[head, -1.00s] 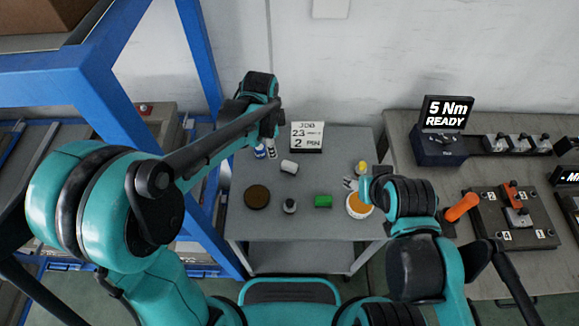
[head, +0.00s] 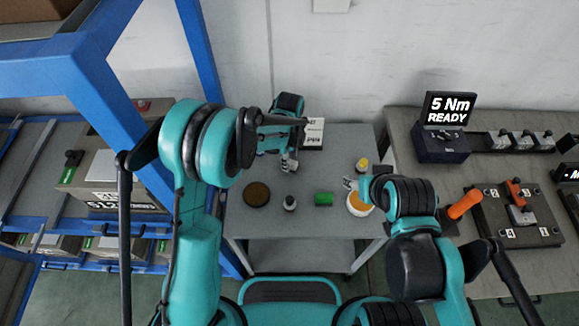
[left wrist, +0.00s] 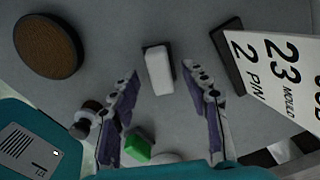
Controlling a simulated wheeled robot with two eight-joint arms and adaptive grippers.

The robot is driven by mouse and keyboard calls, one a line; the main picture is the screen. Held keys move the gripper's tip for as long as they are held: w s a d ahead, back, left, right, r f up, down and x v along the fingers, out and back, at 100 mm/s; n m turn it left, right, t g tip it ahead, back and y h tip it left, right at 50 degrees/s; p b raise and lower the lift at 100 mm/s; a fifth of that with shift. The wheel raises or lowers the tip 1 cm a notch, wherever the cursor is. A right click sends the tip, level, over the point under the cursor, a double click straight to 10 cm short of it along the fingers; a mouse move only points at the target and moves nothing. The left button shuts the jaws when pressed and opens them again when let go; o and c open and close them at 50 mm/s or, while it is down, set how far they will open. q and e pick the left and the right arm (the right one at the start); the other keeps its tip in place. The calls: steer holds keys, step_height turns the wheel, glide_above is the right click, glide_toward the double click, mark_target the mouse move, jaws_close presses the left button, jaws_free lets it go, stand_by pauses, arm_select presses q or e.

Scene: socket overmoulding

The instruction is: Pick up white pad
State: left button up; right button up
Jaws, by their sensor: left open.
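The white pad (left wrist: 158,70) shows in the left wrist view as a small white block with rounded edges and a dark strip along one side, on the grey table. My left gripper (left wrist: 163,82) is open, with its two purple-lined fingers apart on either side of the pad's near end and nothing between them held. In the head view my left gripper (head: 289,163) is over the back middle of the table and hides the pad. My right gripper (head: 350,183) is at the table's right side by the orange-topped white dish; its jaw opening is too small to judge.
A job card (head: 313,133) stands behind the left gripper. A brown round disc (head: 257,194), a dark knob-like piece (head: 290,203), a green block (head: 323,199), a yellow-topped piece (head: 362,165) and the dish (head: 359,204) stand around. The table's front strip is clear.

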arm_select(q)
step_height(320, 180, down, 2)
steer(key=shift+f, duration=0.2)
steer(key=shift+r, duration=0.1)
jaws_close()
steer(key=shift+r, duration=0.1)
step_height(320, 180, up, 4)
steer(key=shift+r+p, duration=0.2)
steer(key=shift+p, duration=0.65)
steer(key=s+d+r+p, duration=0.2)
steer(key=s+d+r, duration=0.4)
steer(key=d, duration=0.4)
steer(key=shift+r+p, duration=0.2)
steer(key=shift+p, duration=0.2)
